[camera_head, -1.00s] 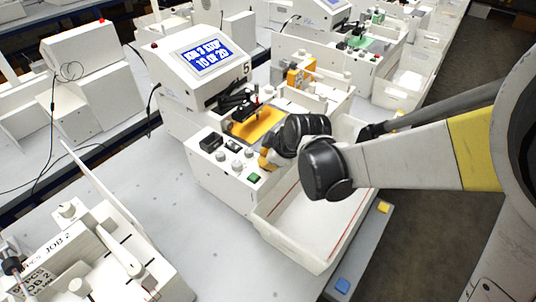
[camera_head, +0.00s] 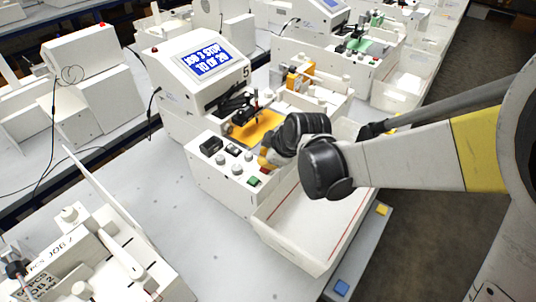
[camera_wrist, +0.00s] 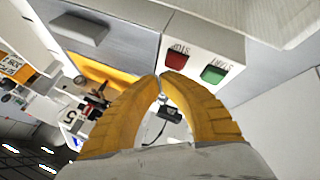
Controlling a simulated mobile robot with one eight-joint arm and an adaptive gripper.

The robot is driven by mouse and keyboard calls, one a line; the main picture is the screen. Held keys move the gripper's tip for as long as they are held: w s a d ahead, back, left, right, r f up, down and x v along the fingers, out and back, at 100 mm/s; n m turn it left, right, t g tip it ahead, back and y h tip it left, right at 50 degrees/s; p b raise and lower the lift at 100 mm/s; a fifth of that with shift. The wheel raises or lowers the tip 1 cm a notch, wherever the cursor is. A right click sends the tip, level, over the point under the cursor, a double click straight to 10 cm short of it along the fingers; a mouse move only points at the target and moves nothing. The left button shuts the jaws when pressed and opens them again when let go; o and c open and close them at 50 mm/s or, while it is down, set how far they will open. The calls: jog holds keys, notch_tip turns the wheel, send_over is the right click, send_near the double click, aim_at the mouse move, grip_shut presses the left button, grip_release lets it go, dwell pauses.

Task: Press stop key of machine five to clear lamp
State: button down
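Machine five (camera_head: 190,95) is white, with a blue screen (camera_head: 205,58) reading "JOB 3 STOP 10 OF 20" and a "5" on its side. Its small lamp (camera_head: 154,48) on top looks dark red; I cannot tell if it is lit. The red stop key (camera_wrist: 177,57) sits beside the green start key (camera_wrist: 213,75) on the front panel; the green key also shows in the head view (camera_head: 254,181). My gripper (camera_wrist: 165,77) has yellow fingers with tips together, empty, right by the stop key in the wrist view. Contact cannot be told.
A white bin (camera_head: 310,225) stands in front of the machine, below my arm. An orange plate (camera_head: 257,128) lies on the plotter bed. Another machine stands at the lower left.

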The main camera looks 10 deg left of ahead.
jog(key=shift+r+p, duration=1.95)
jog(key=shift+r, duration=0.6)
